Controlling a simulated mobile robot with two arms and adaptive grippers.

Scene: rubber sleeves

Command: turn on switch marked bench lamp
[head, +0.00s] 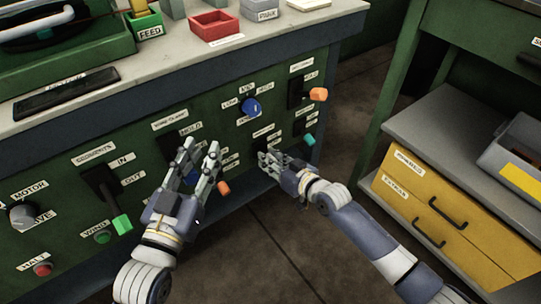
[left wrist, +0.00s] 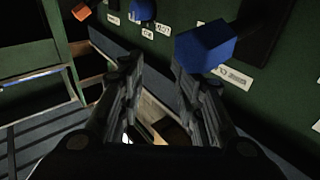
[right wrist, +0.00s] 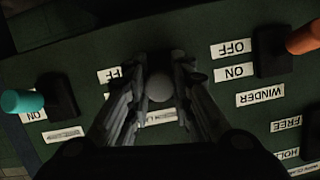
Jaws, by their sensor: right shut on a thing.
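A switch with a pale grey round knob (right wrist: 159,88) sits between the fingers of my right gripper (right wrist: 155,95) in the right wrist view. The gripper is shut on this knob. A label under the knob (right wrist: 157,117) is mostly hidden by the fingers and cannot be read in full; part of an OFF label (right wrist: 109,75) shows beside it. In the head view my right gripper (head: 268,160) is at the lower right of the green panel and hides the knob. My left gripper (head: 199,147) is open, with fingers apart, in front of the panel near a blue lever (left wrist: 205,45).
The winder switch with an orange lever (head: 223,188) is left of my right gripper. A teal lever (head: 309,140) is to its right. A blue knob (head: 251,107) and another orange lever (head: 318,94) are above. Yellow drawers (head: 450,205) stand to the right across open floor.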

